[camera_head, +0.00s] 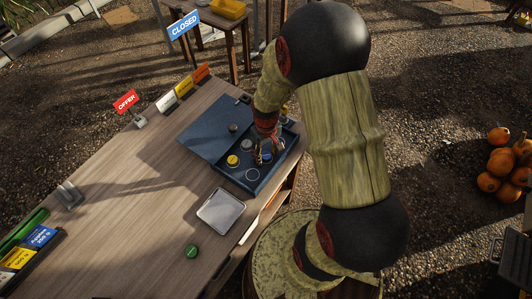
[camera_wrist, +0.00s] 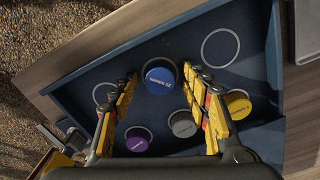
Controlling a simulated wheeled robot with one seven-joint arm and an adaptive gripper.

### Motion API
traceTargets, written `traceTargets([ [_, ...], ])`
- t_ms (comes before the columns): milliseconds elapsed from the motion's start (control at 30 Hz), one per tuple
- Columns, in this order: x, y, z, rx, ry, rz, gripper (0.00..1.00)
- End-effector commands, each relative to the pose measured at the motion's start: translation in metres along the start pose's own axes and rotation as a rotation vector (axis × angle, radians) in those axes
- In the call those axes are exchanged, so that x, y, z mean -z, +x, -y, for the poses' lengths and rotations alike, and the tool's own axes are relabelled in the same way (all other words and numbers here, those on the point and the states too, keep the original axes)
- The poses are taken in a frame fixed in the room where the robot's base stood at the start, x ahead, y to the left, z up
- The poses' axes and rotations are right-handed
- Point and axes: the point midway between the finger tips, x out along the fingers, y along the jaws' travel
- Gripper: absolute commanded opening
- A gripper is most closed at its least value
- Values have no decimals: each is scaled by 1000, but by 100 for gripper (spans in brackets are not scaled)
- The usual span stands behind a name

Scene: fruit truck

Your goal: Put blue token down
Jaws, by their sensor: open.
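The blue token (camera_wrist: 160,81) is in the blue tray (camera_wrist: 262,62), over a pale printed ring whose far edge shows behind it. My gripper (camera_wrist: 159,74) is open, with one yellow finger on each side of the blue token and a visible gap on both sides. In the head view my gripper (camera_head: 266,150) is low over the tray (camera_head: 225,178), partly hiding the tokens there. A purple token (camera_wrist: 138,140), a grey token (camera_wrist: 182,124) and a yellow token (camera_wrist: 238,105) also lie in the tray.
Two rings in the tray are empty, one at the right (camera_wrist: 220,47) and one at the left (camera_wrist: 104,93). A silver dish (camera_head: 221,211) and a green token (camera_head: 192,251) lie on the wooden table (camera_head: 130,225). Small signs stand along its far edge.

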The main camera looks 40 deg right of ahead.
Motion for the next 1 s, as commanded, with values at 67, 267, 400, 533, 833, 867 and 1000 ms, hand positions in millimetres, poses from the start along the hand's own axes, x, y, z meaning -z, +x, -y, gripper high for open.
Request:
traceTargets([
  [67, 0, -4, 0, 0, 0, -1, 47],
  [267, 1, -34, 0, -1, 0, -3, 47],
  [400, 2, -64, 0, -1, 0, -5, 47],
  [533, 1, -90, 0, -1, 0, -3, 47],
  [833, 0, -122, 0, 0, 0, -2, 47],
  [867, 0, -126, 1, -1, -1, -5, 47],
  [1000, 2, -166, 14, -14, -8, -59, 47],
])
